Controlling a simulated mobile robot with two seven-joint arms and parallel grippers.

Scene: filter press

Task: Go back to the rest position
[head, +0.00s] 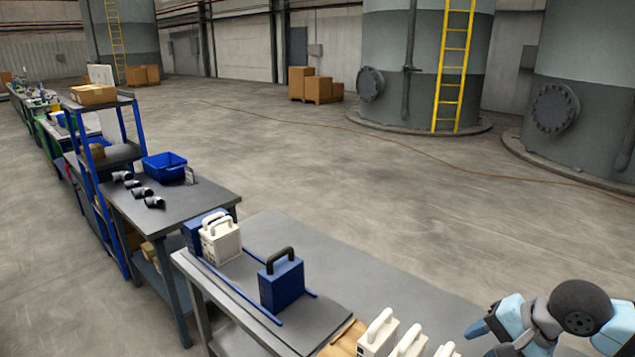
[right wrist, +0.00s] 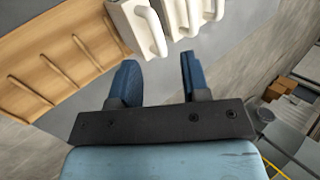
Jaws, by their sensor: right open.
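My right gripper (head: 485,335) is at the lower right of the head view, beside the white handled plates. In the right wrist view its two blue fingers (right wrist: 158,65) are apart with nothing between them. My left gripper is not in view.
A blue plate (head: 282,283) stands on two blue rails on the table (head: 300,235); white and blue plates (head: 220,240) stand behind it. White plates (head: 378,335) stand in the wooden rack (right wrist: 60,60). A side table holds a blue bin (head: 163,167) and black pipe elbows.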

